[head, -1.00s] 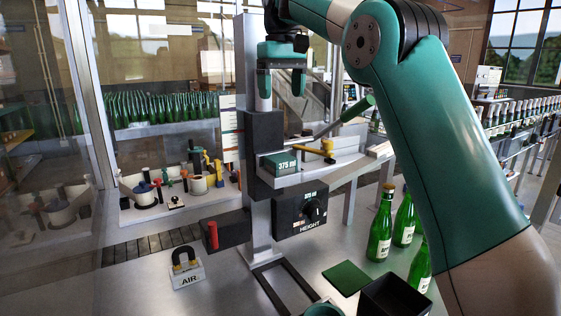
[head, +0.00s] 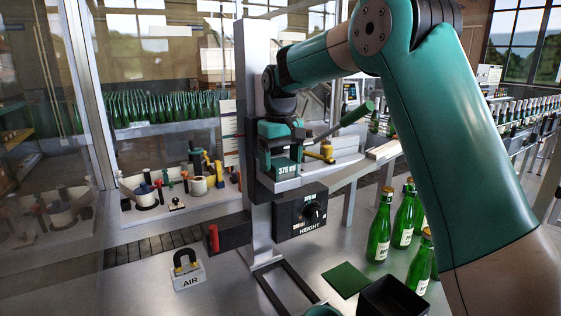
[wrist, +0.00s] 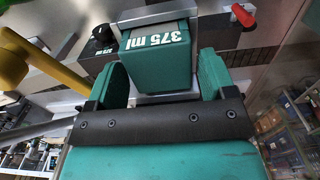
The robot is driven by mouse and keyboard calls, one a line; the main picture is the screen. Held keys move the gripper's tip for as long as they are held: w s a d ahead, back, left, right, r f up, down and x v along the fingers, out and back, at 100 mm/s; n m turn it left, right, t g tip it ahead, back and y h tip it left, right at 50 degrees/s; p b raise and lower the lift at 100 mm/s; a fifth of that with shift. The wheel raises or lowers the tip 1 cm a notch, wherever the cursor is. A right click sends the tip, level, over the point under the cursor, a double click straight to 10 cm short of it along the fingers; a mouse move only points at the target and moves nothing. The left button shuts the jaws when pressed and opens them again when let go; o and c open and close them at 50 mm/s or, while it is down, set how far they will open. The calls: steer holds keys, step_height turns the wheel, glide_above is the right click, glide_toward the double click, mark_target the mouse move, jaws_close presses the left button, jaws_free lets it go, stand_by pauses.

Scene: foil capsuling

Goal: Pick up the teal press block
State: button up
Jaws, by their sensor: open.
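The teal press block (head: 286,168), marked "375 ml", sits on a grey ledge on the upright column of the press. In the wrist view the block (wrist: 157,48) lies ahead of my gripper, roughly centred between the fingers. My gripper (head: 281,143) points down just above and around the top of the block in the head view. In the wrist view my gripper (wrist: 161,72) is open, with one teal finger toward each side of the block. Whether the fingers touch it I cannot tell. The block's far side is hidden.
A yellow-ended lever (head: 325,153) and a green-handled lever (head: 357,112) stand close to the right of the block. The height dial box (head: 301,213) is below it. Green bottles (head: 380,228) stand to the right.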

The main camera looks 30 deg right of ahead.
steer(key=shift+f, duration=0.35)
steer(key=c, duration=0.7)
steer(key=shift+r, duration=0.1)
